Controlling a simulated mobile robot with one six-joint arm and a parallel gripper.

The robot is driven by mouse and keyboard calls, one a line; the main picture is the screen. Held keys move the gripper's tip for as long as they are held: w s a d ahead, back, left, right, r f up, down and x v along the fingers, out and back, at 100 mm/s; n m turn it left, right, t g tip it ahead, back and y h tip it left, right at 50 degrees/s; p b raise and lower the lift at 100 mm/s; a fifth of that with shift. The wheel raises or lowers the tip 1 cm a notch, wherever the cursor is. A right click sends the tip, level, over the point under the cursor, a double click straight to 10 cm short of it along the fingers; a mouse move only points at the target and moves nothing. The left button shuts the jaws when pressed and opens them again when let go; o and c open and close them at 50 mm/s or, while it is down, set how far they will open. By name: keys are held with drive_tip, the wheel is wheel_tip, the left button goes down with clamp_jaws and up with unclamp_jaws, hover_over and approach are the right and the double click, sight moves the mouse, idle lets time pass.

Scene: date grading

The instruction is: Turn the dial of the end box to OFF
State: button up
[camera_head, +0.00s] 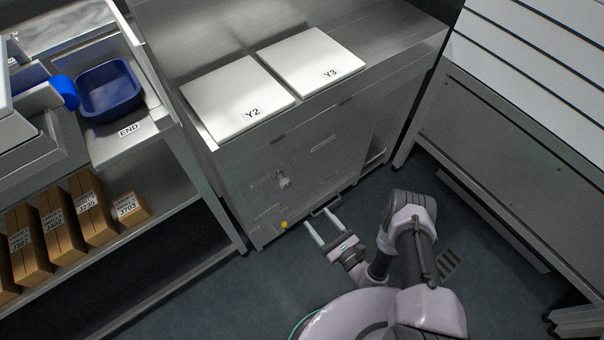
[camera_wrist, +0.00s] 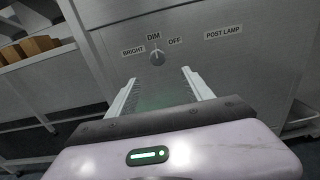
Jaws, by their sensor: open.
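A small grey round dial (camera_wrist: 157,59) is on the grey metal front of the cabinet. Labels BRIGHT, DIM and OFF arc around it from left to right, and its light pointer mark appears to point up at DIM. A POST LAMP label (camera_wrist: 223,33) is to its right. A grey knob (camera_head: 284,181) on the cabinet front in the head view looks like this dial. My gripper (camera_head: 320,218) is open and empty, low in front of the cabinet. In the wrist view my gripper (camera_wrist: 158,77) has its fingers spread below the dial, not touching it.
White panels Y2 (camera_head: 237,96) and Y3 (camera_head: 313,62) lie on the cabinet top. A blue bin (camera_head: 109,91) stands by an END label (camera_head: 129,130) at left, above shelved cartons (camera_head: 92,207). A yellow knob (camera_head: 284,225) is low on the cabinet. Floor is clear at lower left.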

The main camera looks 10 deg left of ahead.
sight(288, 185)
drive_tip(key=b+x, duration=0.1)
drive_tip(key=x, duration=0.4)
drive_tip(key=b+x, duration=0.2)
drive_tip(key=x, duration=0.3)
drive_tip(key=b+x, duration=0.2)
drive_tip(key=x, duration=0.3)
drive_tip(key=shift+s+a, duration=0.25)
drive_tip(key=shift+a, duration=0.15)
drive_tip(key=shift+w+a+r, duration=0.1)
drive_tip(key=shift+w+a, duration=0.35)
drive_tip(key=shift+c, duration=0.4)
clamp_jaws()
